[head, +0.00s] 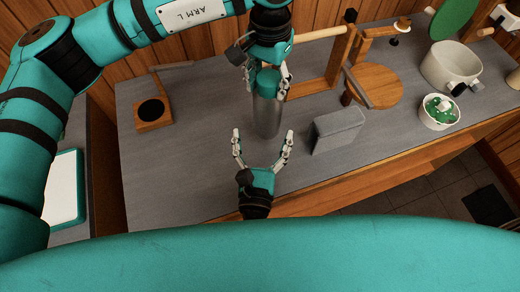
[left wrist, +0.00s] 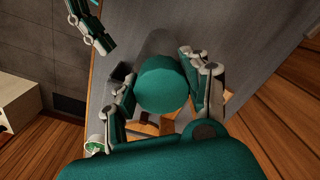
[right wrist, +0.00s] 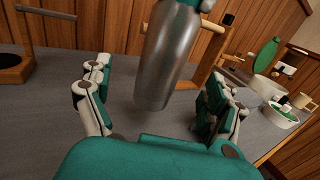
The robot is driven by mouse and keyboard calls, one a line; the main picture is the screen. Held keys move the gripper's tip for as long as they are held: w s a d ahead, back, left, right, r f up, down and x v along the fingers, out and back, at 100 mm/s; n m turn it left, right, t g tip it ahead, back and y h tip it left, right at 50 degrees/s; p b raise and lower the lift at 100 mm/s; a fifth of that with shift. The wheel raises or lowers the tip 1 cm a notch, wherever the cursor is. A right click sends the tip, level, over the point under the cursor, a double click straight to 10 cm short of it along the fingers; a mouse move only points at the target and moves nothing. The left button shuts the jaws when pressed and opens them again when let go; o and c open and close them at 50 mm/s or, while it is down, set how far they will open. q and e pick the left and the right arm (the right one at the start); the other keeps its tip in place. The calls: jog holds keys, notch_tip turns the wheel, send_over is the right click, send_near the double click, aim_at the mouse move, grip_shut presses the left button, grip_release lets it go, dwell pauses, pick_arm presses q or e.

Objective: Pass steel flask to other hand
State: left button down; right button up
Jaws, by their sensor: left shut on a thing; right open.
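The steel flask (head: 267,115) is a brushed metal cylinder with a teal cap. It hangs upright under my left gripper (head: 267,85), whose fingers are shut around its top. In the left wrist view the teal cap (left wrist: 162,84) sits between the fingers. My right gripper (head: 263,140) is open, just in front of the flask's lower end, pointing at it. In the right wrist view the flask body (right wrist: 168,55) is ahead of the open fingers, between them in the picture. The right fingers do not appear to touch it.
A grey block (head: 338,130) stands on the grey counter (head: 200,150) right of my right gripper. A wooden stand (head: 335,70) is behind. A small wooden holder (head: 153,113) is at left. A white pot (head: 450,66) and a bowl (head: 439,112) are at right.

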aim_at(264, 110)
jog(key=w, duration=0.2)
jog(key=w+d, duration=0.1)
jog(key=w, duration=0.5)
jog(key=shift+d, duration=0.15)
pick_arm(q)
jog(key=shift+d, duration=0.15)
pick_arm(e)
jog(key=c, duration=1.5)
pick_arm(q)
jog(key=c, duration=1)
grip_release()
pick_arm(e)
jog(key=shift+r, duration=0.1)
jog(key=shift+c, duration=0.9)
pick_arm(q)
jog(key=o, duration=0.4)
jog(key=shift+o, duration=0.3)
